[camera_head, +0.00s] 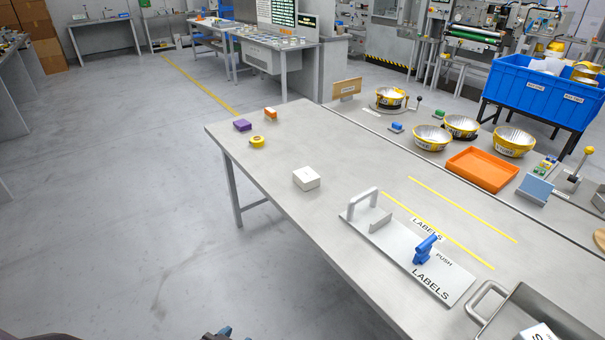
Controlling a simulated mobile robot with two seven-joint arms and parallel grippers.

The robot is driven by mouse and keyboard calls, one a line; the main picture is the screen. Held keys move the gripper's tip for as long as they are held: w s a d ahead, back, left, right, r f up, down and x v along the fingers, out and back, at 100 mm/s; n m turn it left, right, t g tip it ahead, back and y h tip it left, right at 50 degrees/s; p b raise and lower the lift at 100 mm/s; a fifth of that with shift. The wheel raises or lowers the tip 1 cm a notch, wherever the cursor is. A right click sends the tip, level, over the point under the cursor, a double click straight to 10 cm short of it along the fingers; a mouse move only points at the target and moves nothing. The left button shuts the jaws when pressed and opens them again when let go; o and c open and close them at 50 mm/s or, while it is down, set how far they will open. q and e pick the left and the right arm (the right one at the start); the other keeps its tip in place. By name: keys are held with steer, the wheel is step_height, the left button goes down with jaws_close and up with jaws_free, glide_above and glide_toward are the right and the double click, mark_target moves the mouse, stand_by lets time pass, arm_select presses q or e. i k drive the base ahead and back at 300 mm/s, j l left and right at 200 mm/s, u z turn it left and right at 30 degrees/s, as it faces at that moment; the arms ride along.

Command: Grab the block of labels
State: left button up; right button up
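A small white block (306,179) sits on the grey metal table, near its left long edge; I cannot read any print on it. A flat grey fixture marked LABELS (405,252) lies further right, with a raised grey handle, an upright plate and a blue lever (426,250) beside the word PUSH. Another white block with black print (537,333) is in a grey metal tray at the bottom right, cut off by the picture edge. Neither gripper can be made out. Only small dark parts show at the bottom edge.
A purple block (242,125), an orange block (270,113) and a yellow roll (257,142) sit at the table's far left end. An orange tray (482,170) and several yellow bowls stand on the adjoining table. The grey tray (520,305) stands at the near right.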

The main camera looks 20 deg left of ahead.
mark_target(305, 178)
steer(key=i+j, duration=0.2)
steer(key=j, duration=0.3)
steer(key=i+j+z, duration=0.15)
steer(key=j, duration=0.3)
steer(key=i+j, duration=0.15)
steer(key=j, duration=0.35)
steer(key=i+j+z, duration=0.15)
steer(key=j, duration=0.35)
steer(key=i+j, duration=0.15)
steer(key=j, duration=0.35)
steer(key=i+j+z, duration=0.1)
steer(key=j, duration=0.4)
steer(key=i+j+z, duration=0.1)
steer(key=j, duration=0.45)
steer(key=i+j, duration=0.1)
steer(key=j, duration=0.2)
steer(key=i+j, duration=0.15)
steer(key=j, duration=0.2)
steer(key=i+j, duration=0.1)
steer(key=j, duration=0.2)
steer(key=i+j+z, duration=0.1)
steer(key=j, duration=0.25)
